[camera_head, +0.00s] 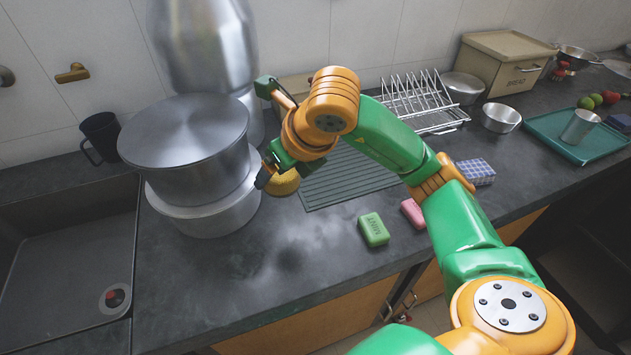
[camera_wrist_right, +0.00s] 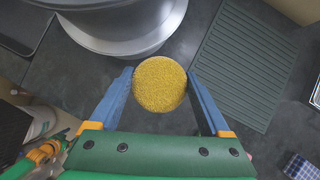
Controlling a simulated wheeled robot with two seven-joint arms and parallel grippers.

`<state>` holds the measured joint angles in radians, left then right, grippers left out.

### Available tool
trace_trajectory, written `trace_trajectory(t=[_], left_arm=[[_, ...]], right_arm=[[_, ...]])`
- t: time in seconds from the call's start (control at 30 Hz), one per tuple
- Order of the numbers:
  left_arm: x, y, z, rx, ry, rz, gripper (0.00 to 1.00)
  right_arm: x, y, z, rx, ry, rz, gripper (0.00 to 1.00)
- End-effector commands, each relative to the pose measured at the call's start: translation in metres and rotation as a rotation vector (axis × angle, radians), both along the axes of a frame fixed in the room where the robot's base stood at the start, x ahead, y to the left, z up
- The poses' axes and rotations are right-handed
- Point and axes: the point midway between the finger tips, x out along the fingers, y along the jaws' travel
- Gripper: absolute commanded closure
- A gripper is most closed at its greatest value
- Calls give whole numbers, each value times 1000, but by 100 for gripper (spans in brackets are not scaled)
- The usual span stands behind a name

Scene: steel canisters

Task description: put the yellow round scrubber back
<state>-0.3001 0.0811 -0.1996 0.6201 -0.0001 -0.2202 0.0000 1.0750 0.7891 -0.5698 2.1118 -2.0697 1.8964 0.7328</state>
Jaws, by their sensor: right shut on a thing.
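The yellow round scrubber (camera_head: 283,182) is between the fingers of my right gripper (camera_head: 270,176), beside the steel canisters in the head view. In the right wrist view the scrubber (camera_wrist_right: 159,84) shows as a round, rough yellow disc between the two blue fingers of the right gripper (camera_wrist_right: 160,90), which is shut on it. The scrubber is partly hidden by the gripper in the head view, and I cannot tell whether it touches the counter. My left gripper is not in view.
Large stacked steel canisters (camera_head: 190,160) stand just left of the right gripper. A grey ribbed mat (camera_head: 345,183) lies to its right, with a wire dish rack (camera_head: 415,100) behind. A green soap bar (camera_head: 373,230) and a pink one (camera_head: 412,213) lie in front. The sink (camera_head: 65,250) is at left.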

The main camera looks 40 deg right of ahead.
Motion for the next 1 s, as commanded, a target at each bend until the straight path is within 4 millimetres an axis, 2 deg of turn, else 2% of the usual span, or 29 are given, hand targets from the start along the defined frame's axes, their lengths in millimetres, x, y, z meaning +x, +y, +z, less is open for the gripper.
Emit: trace_trajectory(t=[0.23,0.3,0.4,0.57,0.7,0.93,0.97,1.0], left_arm=[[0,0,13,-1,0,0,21],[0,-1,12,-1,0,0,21],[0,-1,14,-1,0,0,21],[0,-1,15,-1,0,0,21],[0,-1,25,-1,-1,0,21],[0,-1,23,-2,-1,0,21],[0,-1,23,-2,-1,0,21],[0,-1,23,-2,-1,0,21]], right_arm=[[36,-72,-34,-1,11,-15,64],[43,-85,-55,-1,13,-9,64],[52,-100,-75,-1,9,-6,64],[60,-114,-95,-1,7,-4,64],[60,-114,-120,-1,7,-1,64],[60,-114,-126,-2,4,-1,64],[60,-114,-126,-2,4,-2,11],[60,-114,-126,-2,4,-2,0]])
